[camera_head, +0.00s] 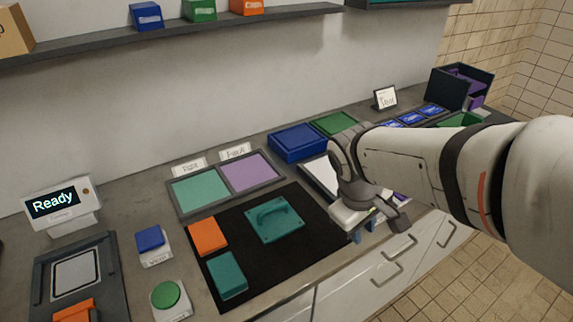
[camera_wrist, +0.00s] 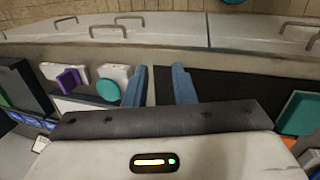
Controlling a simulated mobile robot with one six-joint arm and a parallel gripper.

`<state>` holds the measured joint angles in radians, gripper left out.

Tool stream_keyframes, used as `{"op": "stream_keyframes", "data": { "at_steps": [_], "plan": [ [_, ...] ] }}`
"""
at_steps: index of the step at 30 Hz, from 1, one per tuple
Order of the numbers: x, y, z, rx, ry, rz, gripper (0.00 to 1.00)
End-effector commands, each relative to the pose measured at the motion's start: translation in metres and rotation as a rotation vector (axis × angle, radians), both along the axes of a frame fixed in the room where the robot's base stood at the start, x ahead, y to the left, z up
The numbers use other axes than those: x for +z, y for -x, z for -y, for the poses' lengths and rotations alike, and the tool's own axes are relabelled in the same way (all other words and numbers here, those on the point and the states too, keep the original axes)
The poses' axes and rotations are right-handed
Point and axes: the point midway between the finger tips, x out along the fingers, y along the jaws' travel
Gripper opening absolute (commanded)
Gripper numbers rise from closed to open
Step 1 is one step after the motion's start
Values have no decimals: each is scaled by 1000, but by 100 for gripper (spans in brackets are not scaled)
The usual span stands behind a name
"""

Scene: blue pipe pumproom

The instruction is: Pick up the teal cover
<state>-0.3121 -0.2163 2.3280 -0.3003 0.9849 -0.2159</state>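A teal cover (camera_head: 274,220), a flat square plate with a raised handle on top, lies on the black mat in the head view. A plain teal block (camera_head: 228,275) lies on the mat's front left; it seems to be the teal piece at the right of the wrist view (camera_wrist: 297,112). I cannot make out the handled cover in the wrist view; my gripper's body may hide it. My gripper (camera_head: 363,232) is right of the cover, apart from it, near the counter's front edge. Its blue fingers (camera_wrist: 160,85) are apart with nothing between them.
An orange block (camera_head: 208,236) lies left of the cover. Behind the mat is a tray with teal and purple panels (camera_head: 251,172). A blue box (camera_head: 297,142) stands farther back. A green button (camera_head: 166,293) and a "Ready" display (camera_head: 54,203) are at left.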

Motion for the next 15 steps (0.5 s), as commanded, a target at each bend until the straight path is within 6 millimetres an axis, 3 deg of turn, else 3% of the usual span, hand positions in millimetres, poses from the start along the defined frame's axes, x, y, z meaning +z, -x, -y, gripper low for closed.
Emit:
{"op": "stream_keyframes", "data": {
  "at_steps": [9, 15],
  "plan": [
    [-29, -63, -106, 733, 401, -118, 23],
    [-44, -80, -180, 1084, 631, -147, 23]
  ]
}}
